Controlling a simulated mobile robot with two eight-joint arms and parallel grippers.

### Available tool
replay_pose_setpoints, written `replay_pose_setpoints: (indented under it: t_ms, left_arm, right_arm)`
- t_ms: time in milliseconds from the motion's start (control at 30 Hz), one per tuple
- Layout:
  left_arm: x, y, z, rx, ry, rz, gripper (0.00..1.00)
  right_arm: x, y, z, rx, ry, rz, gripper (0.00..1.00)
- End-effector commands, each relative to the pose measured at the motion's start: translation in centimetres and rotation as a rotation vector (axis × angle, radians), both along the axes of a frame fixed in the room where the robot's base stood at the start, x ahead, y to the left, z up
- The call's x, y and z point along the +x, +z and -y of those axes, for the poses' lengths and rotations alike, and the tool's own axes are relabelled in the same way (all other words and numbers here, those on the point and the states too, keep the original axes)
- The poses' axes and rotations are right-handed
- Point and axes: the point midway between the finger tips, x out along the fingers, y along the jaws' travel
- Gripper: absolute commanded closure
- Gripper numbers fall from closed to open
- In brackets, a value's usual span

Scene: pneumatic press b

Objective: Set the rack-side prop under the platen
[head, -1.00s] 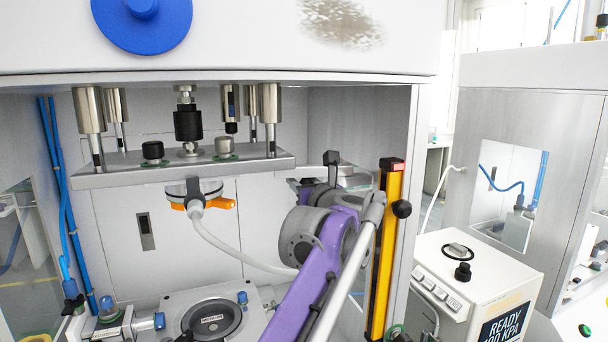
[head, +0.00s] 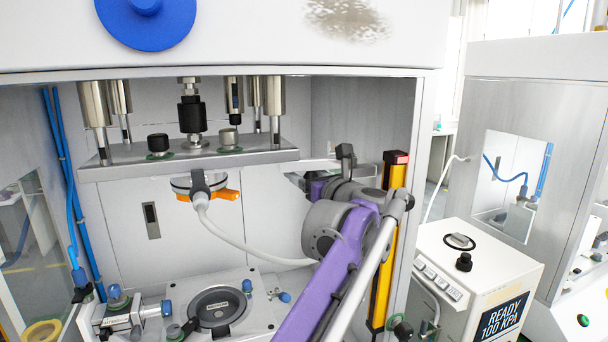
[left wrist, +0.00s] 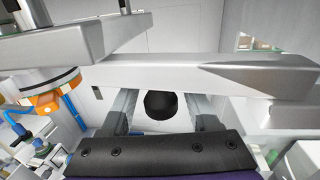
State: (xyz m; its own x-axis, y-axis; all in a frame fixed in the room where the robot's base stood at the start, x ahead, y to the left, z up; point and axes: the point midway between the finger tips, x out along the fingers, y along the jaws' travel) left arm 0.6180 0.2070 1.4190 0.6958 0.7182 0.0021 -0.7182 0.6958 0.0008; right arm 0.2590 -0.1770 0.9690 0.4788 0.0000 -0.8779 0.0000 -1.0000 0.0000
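My right gripper is not in view.
A pale bar (left wrist: 180,75) runs across above the fingers in the wrist view. A round plate fixture (head: 215,310) sits below the platen, with free space between. A white hose (head: 245,247) hangs there. A white control box (head: 480,275) stands outside right.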

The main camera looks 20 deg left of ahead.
Motion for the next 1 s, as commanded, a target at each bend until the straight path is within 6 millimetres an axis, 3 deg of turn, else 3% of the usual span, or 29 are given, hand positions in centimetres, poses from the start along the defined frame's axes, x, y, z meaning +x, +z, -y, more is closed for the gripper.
replay_pose_setpoints:
  t_ms: [367, 800, 1000]
  left_arm:
    - [-0.2, -0.1, 0.3, -0.002, -0.002, -0.001, 0.31]
    - [-5.6, -0.2, 5.9, -0.001, -0.005, -0.001, 0.31]
    - [-7.2, -0.1, 7.5, -0.001, -0.002, -0.001, 0.31]
  right_arm:
    - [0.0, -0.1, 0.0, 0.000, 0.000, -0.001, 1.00]
    - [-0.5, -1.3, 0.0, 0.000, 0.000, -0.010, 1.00]
    - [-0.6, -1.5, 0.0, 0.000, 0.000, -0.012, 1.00]
